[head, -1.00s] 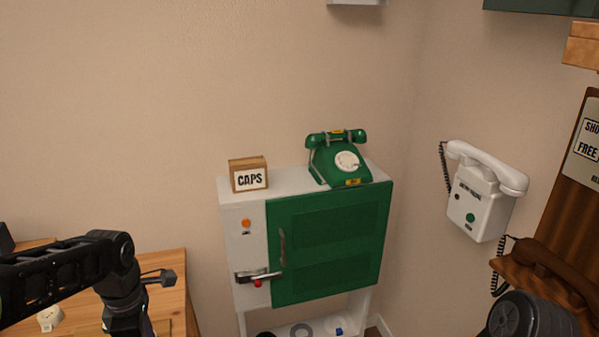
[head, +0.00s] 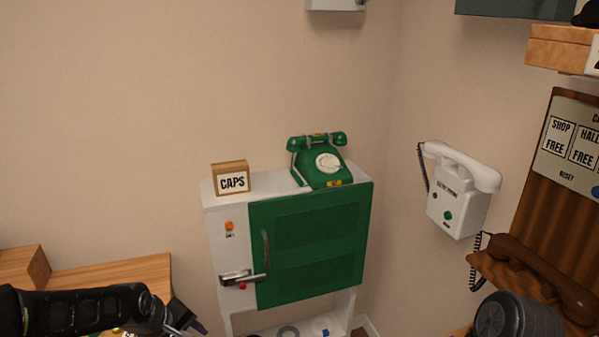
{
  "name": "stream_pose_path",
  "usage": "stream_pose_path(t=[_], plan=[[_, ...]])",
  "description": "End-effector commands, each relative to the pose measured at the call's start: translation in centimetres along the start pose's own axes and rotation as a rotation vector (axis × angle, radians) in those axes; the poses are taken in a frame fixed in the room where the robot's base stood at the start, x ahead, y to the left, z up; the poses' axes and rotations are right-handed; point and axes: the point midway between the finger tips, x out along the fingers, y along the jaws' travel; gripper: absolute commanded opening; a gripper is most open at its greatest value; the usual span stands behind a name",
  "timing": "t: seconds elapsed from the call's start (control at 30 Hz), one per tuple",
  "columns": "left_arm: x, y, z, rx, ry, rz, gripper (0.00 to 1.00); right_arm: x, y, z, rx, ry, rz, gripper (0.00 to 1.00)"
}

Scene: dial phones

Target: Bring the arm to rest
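My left arm (head: 85,308) comes in low from the left edge. The dark parts at its end (head: 184,318) look like my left gripper, low in the picture near the wooden table. They are small and partly cut off, so I cannot tell whether it is open or shut. A dark rounded link of my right arm (head: 515,318) shows at the bottom right. My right gripper is out of view.
A cabinet with a green door (head: 310,245) carries a green dial phone (head: 322,165) and a CAPS box (head: 231,178). A white phone (head: 460,190) hangs on the right wall. A brown handset (head: 540,275) lies on a wooden shelf. A wooden table (head: 115,275) stands left.

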Motion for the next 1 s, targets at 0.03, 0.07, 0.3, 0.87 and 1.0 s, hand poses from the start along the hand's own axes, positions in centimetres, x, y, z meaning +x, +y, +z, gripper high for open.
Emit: stream_pose_path(t=[0.03, 0.07, 0.3, 0.87, 1.0], plan=[[3.2, -0.2, 2.4, 0.127, -0.026, 0.025, 0.55, 0.0, 0.0, 0.0, 0.000, 0.000, 0.000, 0.51], [5.1, -0.4, 3.9, 0.212, -0.034, 0.046, 0.55, 0.0, 0.0, 0.0, 0.000, 0.000, 0.000, 0.51], [15.6, -7.6, 18.5, 0.667, -0.135, 0.091, 0.55, 0.0, 0.0, 0.0, 0.000, 0.000, 0.000, 0.51], [17.3, -17.0, 31.1, 0.672, -0.403, -0.001, 0.55, 0.0, 0.0, 0.0, 0.000, 0.000, 0.000, 0.51], [17.3, -17.0, 31.0, 0.672, -0.403, -0.001, 0.55, 0.0, 0.0, 0.0, 0.000, 0.000, 0.000, 0.51]])
